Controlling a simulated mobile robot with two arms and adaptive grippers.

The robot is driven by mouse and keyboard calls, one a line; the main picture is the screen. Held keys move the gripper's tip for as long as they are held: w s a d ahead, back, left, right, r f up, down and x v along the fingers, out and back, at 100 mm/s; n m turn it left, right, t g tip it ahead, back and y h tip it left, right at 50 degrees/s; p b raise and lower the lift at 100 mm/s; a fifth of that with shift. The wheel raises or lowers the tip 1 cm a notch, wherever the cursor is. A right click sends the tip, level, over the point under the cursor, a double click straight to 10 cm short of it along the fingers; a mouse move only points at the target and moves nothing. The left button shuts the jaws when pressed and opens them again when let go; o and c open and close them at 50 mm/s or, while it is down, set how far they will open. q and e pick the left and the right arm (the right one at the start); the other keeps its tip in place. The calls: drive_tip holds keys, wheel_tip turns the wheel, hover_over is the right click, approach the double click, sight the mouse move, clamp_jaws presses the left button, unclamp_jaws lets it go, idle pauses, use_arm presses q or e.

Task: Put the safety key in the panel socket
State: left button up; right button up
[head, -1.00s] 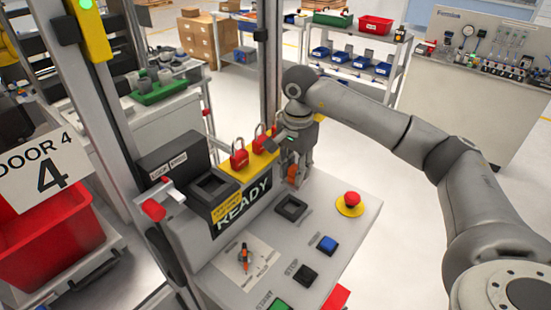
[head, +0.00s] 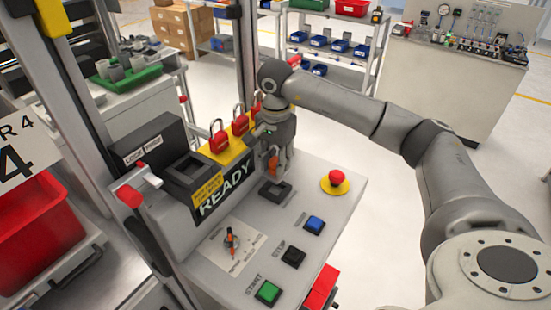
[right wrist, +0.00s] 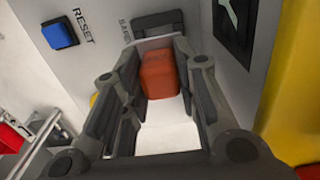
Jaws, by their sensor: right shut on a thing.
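The orange safety key (head: 273,164) is between the fingers of my right gripper (head: 275,168), which is shut on it above the panel. In the right wrist view the key (right wrist: 158,76) sits between both fingers of the gripper (right wrist: 160,62). The panel socket (head: 287,188) is a dark square frame on the sloped panel top, just in front of and below the key in the head view. In the right wrist view the socket (right wrist: 158,20) shows just beyond the key. Whether the key touches the panel is unclear. My left gripper is out of view.
A red emergency stop (head: 336,178) stands right of the socket. A blue button (head: 315,224), black button (head: 293,256) and green button (head: 268,292) are nearer. The READY display (head: 223,192) and red padlocks (head: 219,141) rise left of the gripper. A black recessed housing (head: 176,176) is farther left.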

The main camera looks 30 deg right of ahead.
drive_tip(key=shift+f+b, duration=0.5)
drive_tip(key=shift+f, duration=0.45)
drive_tip(key=shift+f+b, duration=0.6)
drive_tip(key=shift+f, duration=0.15)
drive_tip(key=shift+f+b, duration=0.3)
drive_tip(key=shift+f, duration=0.15)
drive_tip(key=o, duration=1.1)
drive_tip(key=shift+r, duration=0.1)
drive_tip(key=shift+r, duration=4)
